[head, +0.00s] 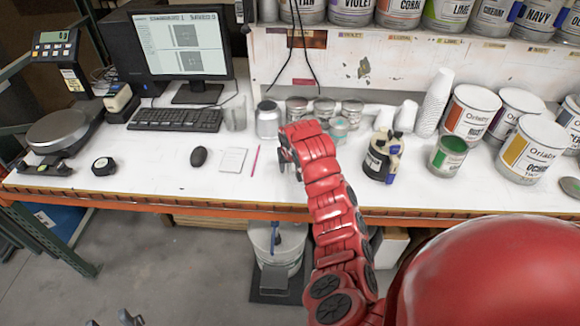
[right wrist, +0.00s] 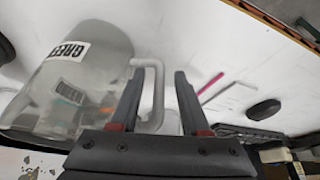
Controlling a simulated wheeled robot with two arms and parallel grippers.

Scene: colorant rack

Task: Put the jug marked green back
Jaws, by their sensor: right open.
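The jug marked green (right wrist: 75,85) is a clear, greyish jug with a "GREEN" label, at the left of the right wrist view. Its handle (right wrist: 155,90) lies between the fingers of my right gripper (right wrist: 155,95), which are open and apart. In the head view my right gripper (head: 288,157) is low over the bench, and the jug is not clearly visible there, probably hidden by my red arm. Only grey tips of what seems to be my left gripper (head: 115,320) show at the bottom edge.
On the white bench stand a glass beaker (head: 235,113), a grey-lidded jar (head: 268,119), a black tool pot (head: 378,160) and a green-topped can (head: 447,155). A mouse (head: 198,157), notepad (head: 232,160) and pink pencil (head: 255,159) lie left of the gripper. Paint cans fill the right.

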